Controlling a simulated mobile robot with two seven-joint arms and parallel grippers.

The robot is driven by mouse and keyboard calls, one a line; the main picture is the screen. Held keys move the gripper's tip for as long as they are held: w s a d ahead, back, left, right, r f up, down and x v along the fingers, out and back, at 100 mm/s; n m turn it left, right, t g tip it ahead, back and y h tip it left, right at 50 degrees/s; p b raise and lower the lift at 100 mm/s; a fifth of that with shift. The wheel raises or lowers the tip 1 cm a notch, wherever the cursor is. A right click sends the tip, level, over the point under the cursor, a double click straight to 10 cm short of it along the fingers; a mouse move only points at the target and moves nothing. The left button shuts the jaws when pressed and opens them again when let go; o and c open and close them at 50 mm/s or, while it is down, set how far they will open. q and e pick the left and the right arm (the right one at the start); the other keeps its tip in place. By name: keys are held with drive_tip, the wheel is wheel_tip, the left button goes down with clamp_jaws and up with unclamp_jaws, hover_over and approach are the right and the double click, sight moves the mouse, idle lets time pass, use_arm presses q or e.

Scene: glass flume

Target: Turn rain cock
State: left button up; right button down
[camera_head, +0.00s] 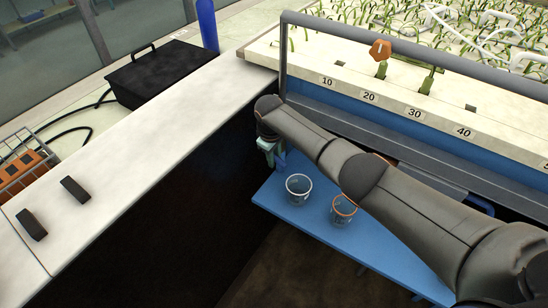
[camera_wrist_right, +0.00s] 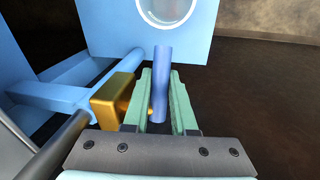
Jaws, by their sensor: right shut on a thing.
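The rain cock shows in the right wrist view as a brass block (camera_wrist_right: 115,98) on a pipe with a blue lever (camera_wrist_right: 161,85). My right gripper (camera_wrist_right: 161,100) has its green fingers on either side of the lever and is shut on it. In the head view my right gripper (camera_head: 270,150) hangs at the flume's near left corner, beside the blue shelf, and hides most of the cock there. My left gripper is not in view.
A clear cup (camera_head: 299,188) and an orange-rimmed cup (camera_head: 343,210) stand on the blue shelf (camera_head: 290,215), close to my right arm. The grey rail (camera_head: 420,57) and numbered flume edge (camera_head: 390,108) lie behind. A white counter (camera_head: 130,145) runs along the left.

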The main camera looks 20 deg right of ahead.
drive_tip(key=c, duration=1)
unclamp_jaws()
drive_tip(key=shift+r, duration=0.35)
wheel_tip(320, 180, up, 12)
drive_tip(key=s+a+p, duration=0.1)
drive_tip(key=s+p, duration=0.1)
drive_tip(key=shift+a+f, duration=0.2)
drive_tip(key=shift+f, duration=0.05)
